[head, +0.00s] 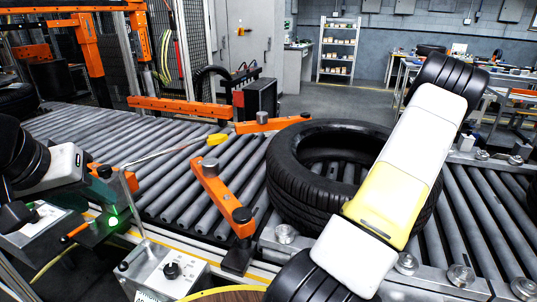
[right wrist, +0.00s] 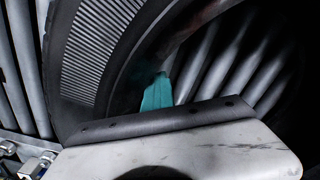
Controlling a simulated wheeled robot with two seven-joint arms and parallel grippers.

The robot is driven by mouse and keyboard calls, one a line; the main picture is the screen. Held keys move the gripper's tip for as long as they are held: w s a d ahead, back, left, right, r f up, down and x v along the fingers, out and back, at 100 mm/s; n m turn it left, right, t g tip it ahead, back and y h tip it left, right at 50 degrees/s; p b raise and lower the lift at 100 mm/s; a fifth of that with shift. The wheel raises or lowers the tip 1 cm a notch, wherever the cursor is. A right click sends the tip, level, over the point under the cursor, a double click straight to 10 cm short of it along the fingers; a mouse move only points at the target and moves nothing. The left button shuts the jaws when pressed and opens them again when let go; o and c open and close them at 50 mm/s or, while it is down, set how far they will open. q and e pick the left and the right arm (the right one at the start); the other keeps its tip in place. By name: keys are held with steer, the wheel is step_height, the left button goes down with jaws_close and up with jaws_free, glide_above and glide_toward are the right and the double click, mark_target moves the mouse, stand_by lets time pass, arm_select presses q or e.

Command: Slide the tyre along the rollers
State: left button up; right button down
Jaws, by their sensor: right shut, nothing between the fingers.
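The black tyre (head: 290,185) lies flat on the grey rollers, right of centre in the head view. My right arm crosses over its right side and hides part of it. The right gripper itself is hidden in the head view. In the right wrist view, its teal fingers (right wrist: 158,92) are together with nothing between them, close beside the tyre's dark sidewall; contact cannot be told.
The roller conveyor (head: 75,120) runs from back left to right. An orange guide arm (head: 222,195) stands just left of the tyre, with another orange bar (head: 180,106) behind. A control box (head: 170,272) stands at the front. Rollers between the back-left end and the guide are bare.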

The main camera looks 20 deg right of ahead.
steer(key=shift+s+d, duration=0.6)
steer(key=shift+d, duration=0.15)
steer(key=shift+s+d, duration=0.5)
steer(key=shift+d, duration=0.15)
steer(key=shift+s+d, duration=1.55)
steer(key=shift+d, duration=0.25)
steer(key=shift+s, duration=0.1)
steer(key=shift+s+d, duration=0.95)
steer(key=shift+d, duration=0.25)
steer(key=shift+w, duration=0.1)
